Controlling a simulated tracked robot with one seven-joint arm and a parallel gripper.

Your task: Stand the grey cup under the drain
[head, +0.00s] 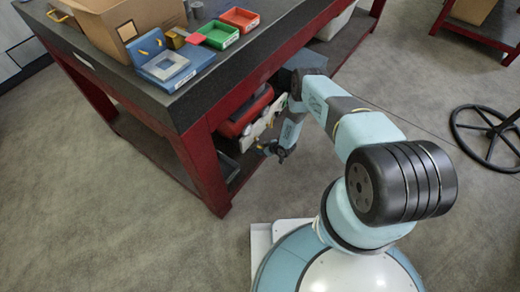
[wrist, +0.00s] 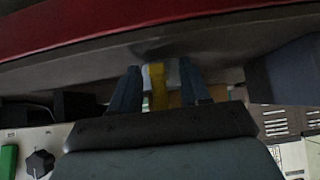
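My gripper (head: 281,152) is low beside the bench, at the near side of the red tank (head: 245,112) and its pale panel. In the wrist view my gripper (wrist: 160,88) has its two dark fingers apart. A yellow upright piece (wrist: 157,86) and a pale patch show between the fingers; I cannot tell whether they are in the grip or beyond it. The red tank's underside (wrist: 150,15) crosses the top of the wrist view. A small grey cylinder (head: 197,10), perhaps the grey cup, stands on the bench top. I cannot make out the drain for certain.
The bench top (head: 130,98) holds a cardboard box (head: 115,22), a blue mould base (head: 166,66), a green tray (head: 218,35) and a red tray (head: 240,19). A red bench leg (head: 203,170) stands left of my gripper. A panel with a black knob (wrist: 40,163) is close. The floor in front is clear.

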